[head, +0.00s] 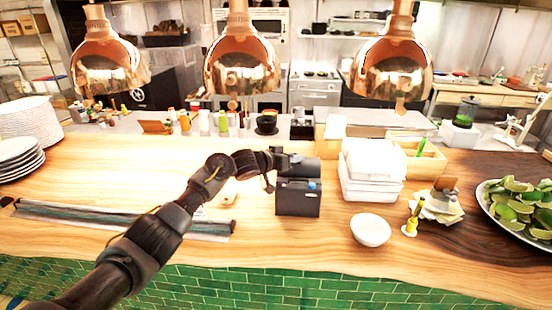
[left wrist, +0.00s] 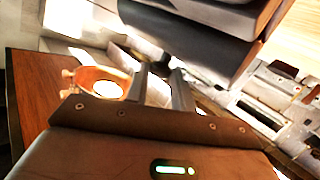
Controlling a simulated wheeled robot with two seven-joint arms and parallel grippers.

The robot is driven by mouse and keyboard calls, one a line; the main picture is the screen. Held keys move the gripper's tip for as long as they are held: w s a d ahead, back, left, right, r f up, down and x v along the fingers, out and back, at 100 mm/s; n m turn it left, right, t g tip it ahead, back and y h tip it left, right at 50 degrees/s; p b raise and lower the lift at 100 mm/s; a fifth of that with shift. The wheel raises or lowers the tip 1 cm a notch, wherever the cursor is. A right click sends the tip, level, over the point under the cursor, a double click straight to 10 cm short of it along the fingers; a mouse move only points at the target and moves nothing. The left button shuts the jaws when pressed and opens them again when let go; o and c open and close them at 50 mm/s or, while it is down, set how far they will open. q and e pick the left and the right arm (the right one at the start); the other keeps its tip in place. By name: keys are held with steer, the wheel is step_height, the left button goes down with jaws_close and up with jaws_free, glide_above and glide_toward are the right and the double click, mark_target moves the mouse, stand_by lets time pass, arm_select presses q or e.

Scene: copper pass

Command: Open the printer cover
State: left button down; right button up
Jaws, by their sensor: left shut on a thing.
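The printer (head: 298,200) is a small black box on the wooden counter, with a blue spot and a small red mark on its front. Its dark cover (head: 305,170) is at the top; I cannot tell how far it is raised. My left gripper (head: 287,160) reaches it from the left, at the cover's upper left edge, and is shut on the cover. In the left wrist view the two fingers (left wrist: 162,88) point away from me, and dark grey blocks (left wrist: 190,35), apparently the printer, fill the top. The contact itself is hidden. My right gripper is not in view.
White stacked containers (head: 372,172) stand close to the printer's right, with a white bowl (head: 370,230) in front. Copper lamps (head: 242,65) hang above. A lime platter (head: 520,207) is far right.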

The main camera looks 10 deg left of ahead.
arm_select(q)
steer(key=shift+w, duration=0.15)
steer(key=shift+r, duration=0.3)
steer(key=shift+w+r, duration=0.1)
steer(key=shift+w, duration=0.05)
steer(key=c, duration=1.2)
jaws_free()
steer(key=shift+d, duration=0.15)
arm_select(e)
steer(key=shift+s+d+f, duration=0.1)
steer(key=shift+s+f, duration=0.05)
